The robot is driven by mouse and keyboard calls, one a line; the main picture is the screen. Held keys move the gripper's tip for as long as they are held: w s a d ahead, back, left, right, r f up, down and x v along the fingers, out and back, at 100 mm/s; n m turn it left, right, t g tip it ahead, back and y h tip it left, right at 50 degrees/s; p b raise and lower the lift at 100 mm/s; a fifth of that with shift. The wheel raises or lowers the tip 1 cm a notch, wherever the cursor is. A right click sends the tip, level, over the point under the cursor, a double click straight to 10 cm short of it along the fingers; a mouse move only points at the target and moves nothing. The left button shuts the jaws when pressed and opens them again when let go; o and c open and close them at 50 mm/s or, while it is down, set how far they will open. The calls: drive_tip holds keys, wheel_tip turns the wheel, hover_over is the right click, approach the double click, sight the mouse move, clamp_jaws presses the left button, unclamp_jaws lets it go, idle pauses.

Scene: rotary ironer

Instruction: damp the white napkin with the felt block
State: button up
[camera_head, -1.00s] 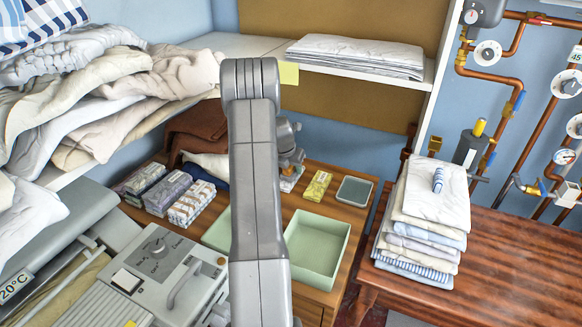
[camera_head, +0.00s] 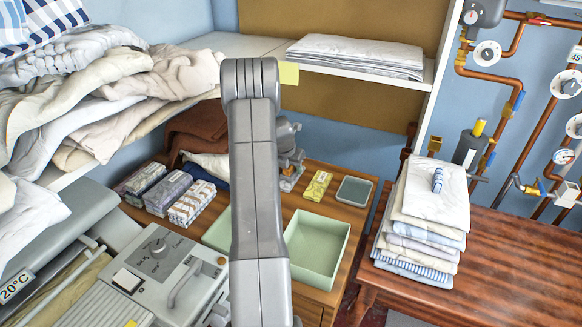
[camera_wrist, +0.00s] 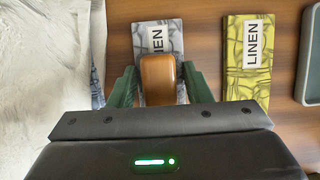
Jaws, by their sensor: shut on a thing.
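My gripper (camera_wrist: 162,84) is shut on a brown, smooth, rounded block (camera_wrist: 159,78), seemingly the felt block, between its green fingers in the wrist view. The underside of the block is hidden. Behind and below it lies a pale grey-white patterned piece marked LINEN (camera_wrist: 157,38), partly covered by the block; I cannot tell whether they touch. A whitish cloth (camera_wrist: 55,60) lies to the left in the wrist view. I cannot tell which of these is the white napkin. In the head view my gripper (camera_head: 289,176) is low over the wooden counter, partly behind my arm.
A yellow LINEN piece (camera_wrist: 247,55) lies to the right, with a grey-green shallow tray (camera_head: 355,190) beyond it. A pale green box (camera_head: 318,247) stands in front. Patterned bundles (camera_head: 168,192) lie left. A folded linen stack (camera_head: 425,220) is on the right table.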

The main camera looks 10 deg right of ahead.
idle(0.3)
wheel_tip(320, 180, up, 7)
drive_tip(key=p, duration=0.6)
